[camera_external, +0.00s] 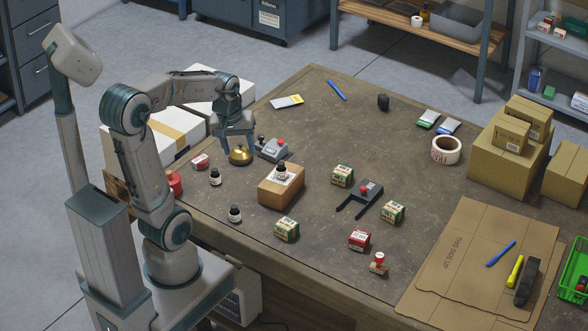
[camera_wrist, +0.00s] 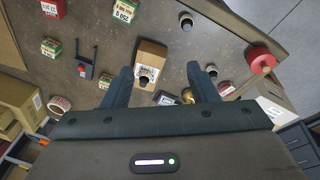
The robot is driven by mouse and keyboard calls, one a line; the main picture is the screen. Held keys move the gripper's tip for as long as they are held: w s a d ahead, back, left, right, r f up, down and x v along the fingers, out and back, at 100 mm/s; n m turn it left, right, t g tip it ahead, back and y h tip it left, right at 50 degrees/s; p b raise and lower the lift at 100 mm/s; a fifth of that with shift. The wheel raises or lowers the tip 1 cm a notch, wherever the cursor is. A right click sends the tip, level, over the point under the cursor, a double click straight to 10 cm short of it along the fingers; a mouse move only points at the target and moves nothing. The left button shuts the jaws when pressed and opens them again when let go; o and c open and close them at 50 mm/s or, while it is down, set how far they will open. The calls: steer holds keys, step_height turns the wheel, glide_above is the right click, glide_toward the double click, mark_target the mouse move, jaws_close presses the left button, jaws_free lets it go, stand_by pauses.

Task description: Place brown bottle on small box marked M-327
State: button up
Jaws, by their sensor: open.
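Three small dark brown bottles with white labels show. One bottle (camera_external: 282,172) stands upright on a cardboard box (camera_external: 275,193) in the middle of the table. Another bottle (camera_external: 215,177) and a third (camera_external: 235,213) stand on the table to its left. Small green-and-white boxes (camera_external: 342,176) (camera_external: 287,229) (camera_external: 392,212) and red-and-white boxes (camera_external: 360,240) (camera_external: 200,161) stand around; I cannot read M-327 on any. My gripper (camera_external: 237,145) is open and empty above the gold bell, left of the cardboard box. The wrist view shows the bottle on the box (camera_wrist: 145,77) between my spread fingers (camera_wrist: 160,70).
A gold bell (camera_external: 240,156) and a grey device with a red button (camera_external: 273,149) are under and beside my gripper. Flat cardboard (camera_external: 450,255) covers the near right. The far middle is mostly clear.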

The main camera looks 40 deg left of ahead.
steer(key=s+f+m, duration=0.1)
steer(key=s+m, duration=0.5)
steer(key=s, duration=0.1)
steer(key=shift+s+t, duration=0.25)
steer(key=shift+t, duration=0.15)
